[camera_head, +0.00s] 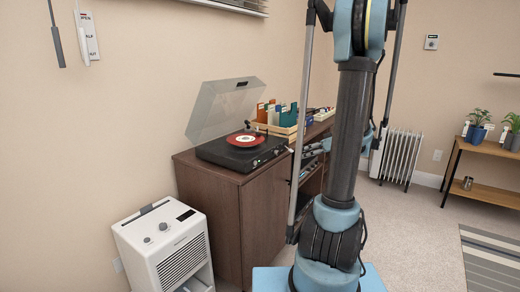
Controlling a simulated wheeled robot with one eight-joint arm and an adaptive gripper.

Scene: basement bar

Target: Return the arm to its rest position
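My arm (345,135) stands in the right middle of the head camera view. Its blue base part is at the bottom, and a dark, nearly upright link rises to a blue joint cut off by the top edge. Thin grey rods run on either side of the link. I cannot make out my gripper, so its opening and anything in it are hidden from me. The arm covers part of the brown cabinet (222,215) and the floor behind.
A turntable (242,148) with its lid raised and a record crate (281,127) sit on the cabinet. A white dehumidifier-like appliance (164,247) stands front left. A white radiator (401,157) and a plant shelf (484,149) stand behind to the right. Carpet (415,225) is open at right.

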